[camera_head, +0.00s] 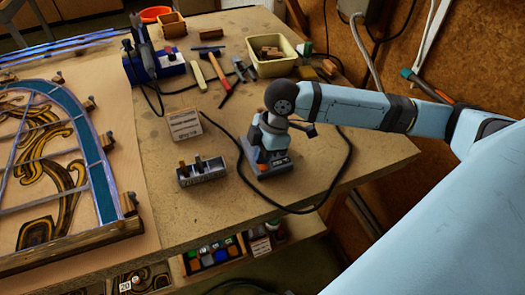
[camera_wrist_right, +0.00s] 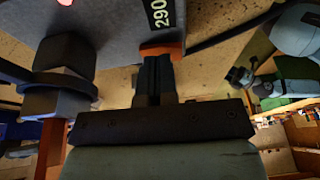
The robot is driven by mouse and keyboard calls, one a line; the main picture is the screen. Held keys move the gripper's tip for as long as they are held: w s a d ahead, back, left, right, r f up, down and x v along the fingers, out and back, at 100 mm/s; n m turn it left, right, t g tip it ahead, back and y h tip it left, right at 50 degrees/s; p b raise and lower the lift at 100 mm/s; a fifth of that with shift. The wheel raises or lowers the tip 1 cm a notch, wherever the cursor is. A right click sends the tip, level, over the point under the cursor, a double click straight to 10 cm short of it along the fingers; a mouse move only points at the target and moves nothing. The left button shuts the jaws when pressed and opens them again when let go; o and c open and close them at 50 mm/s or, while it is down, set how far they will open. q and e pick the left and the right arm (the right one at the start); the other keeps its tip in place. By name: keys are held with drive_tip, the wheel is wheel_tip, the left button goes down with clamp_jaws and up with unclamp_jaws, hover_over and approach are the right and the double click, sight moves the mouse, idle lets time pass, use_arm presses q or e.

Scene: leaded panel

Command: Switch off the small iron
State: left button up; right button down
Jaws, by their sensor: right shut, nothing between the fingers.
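A grey iron station (camera_head: 268,168) with orange marks stands on the bench under my right wrist. In the right wrist view its grey casing (camera_wrist_right: 110,22) fills the top left, with a "290" label, an orange switch (camera_wrist_right: 177,50) and a glowing red light (camera_wrist_right: 65,2) at the top edge. My right gripper (camera_head: 272,148) points down at it. Its fingers also show in the right wrist view (camera_wrist_right: 156,68), shut and empty, with tips beside the orange switch. Whether they touch it, and the switch's position, I cannot tell. My left gripper is not in view.
A metal block with upright pieces (camera_head: 201,171) and a small box (camera_head: 184,124) stand left of the station. A black cord (camera_head: 347,165) loops around its right. The leaded panel (camera_head: 95,165) lies at left.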

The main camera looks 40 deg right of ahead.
drive_tip(key=r+p, duration=0.5)
drive_tip(key=p, duration=0.1)
drive_tip(key=shift+w+p, duration=0.2)
drive_tip(key=shift+p, duration=0.15)
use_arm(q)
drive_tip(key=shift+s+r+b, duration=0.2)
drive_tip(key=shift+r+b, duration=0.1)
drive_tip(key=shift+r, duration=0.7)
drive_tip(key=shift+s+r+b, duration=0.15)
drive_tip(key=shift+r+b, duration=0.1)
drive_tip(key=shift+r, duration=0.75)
use_arm(e)
drive_tip(key=v, duration=0.9)
drive_tip(key=shift+w+d, duration=0.1)
drive_tip(key=shift+d, duration=0.1)
